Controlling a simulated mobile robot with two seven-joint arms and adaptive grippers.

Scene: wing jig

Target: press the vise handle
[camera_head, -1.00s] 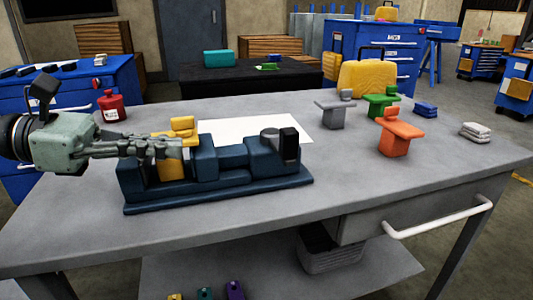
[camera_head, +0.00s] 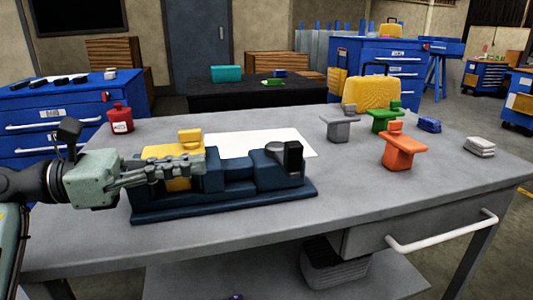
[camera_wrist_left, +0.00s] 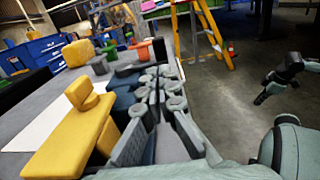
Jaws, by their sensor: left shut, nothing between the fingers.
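A dark blue vise (camera_head: 250,197) stands on the grey workbench. A black upright block (camera_head: 294,157), which may be its handle, is at its right end. A yellow part (camera_head: 178,178) sits at the vise's left end, and it shows large at the left of the left wrist view (camera_wrist_left: 75,145). My left gripper (camera_head: 203,165) is shut and empty, reaching from the left across the front of the yellow part. Its tips overlap the vise's left jaw; I cannot tell if they touch. In the left wrist view the fingers (camera_wrist_left: 165,80) lie together beside the yellow part.
Orange (camera_head: 403,152), grey (camera_head: 341,127) and green (camera_head: 383,119) parts stand at the bench's right. A white sheet (camera_head: 260,144) lies behind the vise. A red can (camera_head: 120,120) stands at the back left. The bench front right of the vise is clear.

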